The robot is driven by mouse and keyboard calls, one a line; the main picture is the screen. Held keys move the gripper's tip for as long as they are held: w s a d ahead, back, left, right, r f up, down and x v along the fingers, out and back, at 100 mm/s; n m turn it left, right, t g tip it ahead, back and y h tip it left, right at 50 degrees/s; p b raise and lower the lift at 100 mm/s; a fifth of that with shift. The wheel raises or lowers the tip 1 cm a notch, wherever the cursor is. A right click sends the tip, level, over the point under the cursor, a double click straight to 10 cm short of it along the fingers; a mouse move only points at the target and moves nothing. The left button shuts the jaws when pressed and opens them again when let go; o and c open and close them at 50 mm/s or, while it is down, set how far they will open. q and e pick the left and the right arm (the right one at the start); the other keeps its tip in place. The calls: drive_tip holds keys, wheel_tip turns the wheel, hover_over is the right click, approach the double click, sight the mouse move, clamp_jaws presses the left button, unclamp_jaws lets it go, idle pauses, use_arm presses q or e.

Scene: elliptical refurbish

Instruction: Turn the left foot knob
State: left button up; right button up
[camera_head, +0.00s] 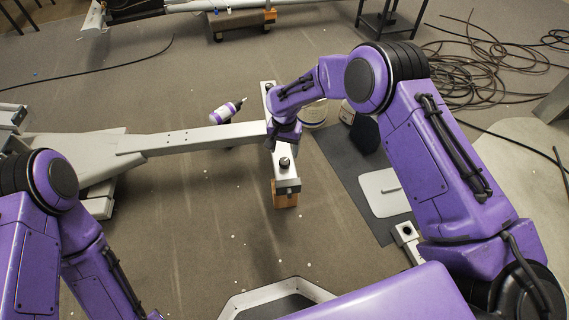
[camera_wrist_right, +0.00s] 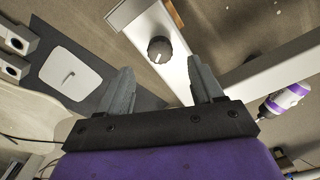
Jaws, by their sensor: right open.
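A round black knob (camera_head: 284,162) sits on top of the pale foot bar (camera_head: 289,181), close to its near end. The knob (camera_wrist_right: 159,49) also shows in the right wrist view, with a light mark on its face. A second dark knob (camera_head: 270,86) shows at the far end of the bar. My right gripper (camera_head: 284,138) is above the bar, just beyond the near knob. In the right wrist view its two grey fingers (camera_wrist_right: 158,78) are spread and empty, and the knob appears beyond the fingertips, apart from them. My left gripper is out of view; only its arm shows.
A long pale beam (camera_head: 200,138) joins the foot bar from the left. A purple-and-white drill (camera_head: 226,113) is beside the beam. A wooden block (camera_head: 285,196) supports the bar's near end. A dark mat with a pale plate (camera_head: 383,192) is to the right; cables (camera_head: 485,62) lie farther back.

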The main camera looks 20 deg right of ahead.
sight(284, 161)
wheel_tip(284, 161, down, 6)
drive_tip(key=shift+f+b, duration=0.1)
drive_tip(key=shift+b, duration=0.7)
drive_tip(key=c, duration=1.1)
drive_tip(key=shift+o, duration=0.2)
drive_tip(key=shift+n, duration=0.3)
